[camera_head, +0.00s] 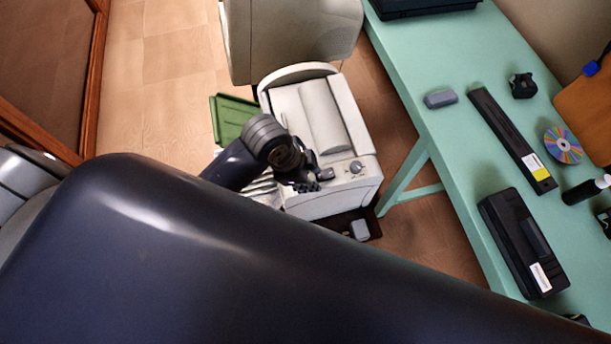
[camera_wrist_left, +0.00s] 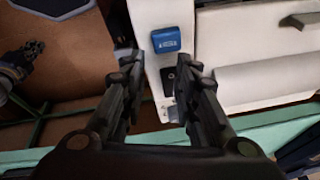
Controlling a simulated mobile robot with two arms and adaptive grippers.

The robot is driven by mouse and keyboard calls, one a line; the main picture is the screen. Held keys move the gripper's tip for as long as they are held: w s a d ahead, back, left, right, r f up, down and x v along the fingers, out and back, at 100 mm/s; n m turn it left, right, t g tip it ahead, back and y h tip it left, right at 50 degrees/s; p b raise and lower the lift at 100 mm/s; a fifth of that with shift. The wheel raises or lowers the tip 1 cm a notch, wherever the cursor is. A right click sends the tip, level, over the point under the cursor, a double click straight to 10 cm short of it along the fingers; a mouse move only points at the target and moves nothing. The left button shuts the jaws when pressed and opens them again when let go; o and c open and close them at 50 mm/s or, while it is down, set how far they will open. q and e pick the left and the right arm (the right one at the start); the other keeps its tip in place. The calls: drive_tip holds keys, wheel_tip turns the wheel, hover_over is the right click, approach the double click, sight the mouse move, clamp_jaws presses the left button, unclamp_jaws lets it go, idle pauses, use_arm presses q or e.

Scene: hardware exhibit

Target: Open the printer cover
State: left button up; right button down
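The white printer (camera_head: 357,178) stands beside the green table in the head view, with a rounded raised section on top and a knob at its front right. Its cover (camera_head: 322,115) looks down. My left gripper (camera_head: 312,182) is at the printer's front edge, close above it; whether it touches cannot be told. In the left wrist view, my left gripper (camera_wrist_left: 158,72) has its two fingers apart, with nothing held between them. The white printer body (camera_wrist_left: 205,60) lies beyond them, with a blue label or button (camera_wrist_left: 166,40) near the fingertips.
The green table (camera_head: 440,150) runs along the right with a cartridge (camera_head: 522,243), a long black bar (camera_head: 512,140) and a disc (camera_head: 563,145). A light chair or cabinet (camera_head: 290,35) stands behind the printer, a green tray (camera_head: 232,117) at its left. My dark arm hides the foreground.

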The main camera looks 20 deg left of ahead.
use_arm(q)
drive_tip(key=shift+s+a+f+n, duration=0.1)
drive_tip(key=shift+s+a+n, duration=0.2)
drive_tip(key=shift+n, duration=0.1)
drive_tip(key=shift+s, duration=0.1)
idle(0.3)
drive_tip(key=shift+s+n, duration=0.3)
drive_tip(key=shift+n, duration=0.1)
drive_tip(key=s+a+r+n+y, duration=0.2)
drive_tip(key=s+a+n, duration=0.5)
drive_tip(key=s+n, duration=0.25)
wheel_tip(320, 180, down, 27)
drive_tip(key=b, duration=0.1)
drive_tip(key=s+a+f+g+b, duration=0.1)
drive_tip(key=s+a+f, duration=0.2)
drive_tip(key=s+f, duration=1.4)
drive_tip(key=shift+s+a+f+g+y, duration=0.2)
drive_tip(key=shift+s+g+y, duration=0.1)
drive_tip(key=shift+s+g, duration=0.1)
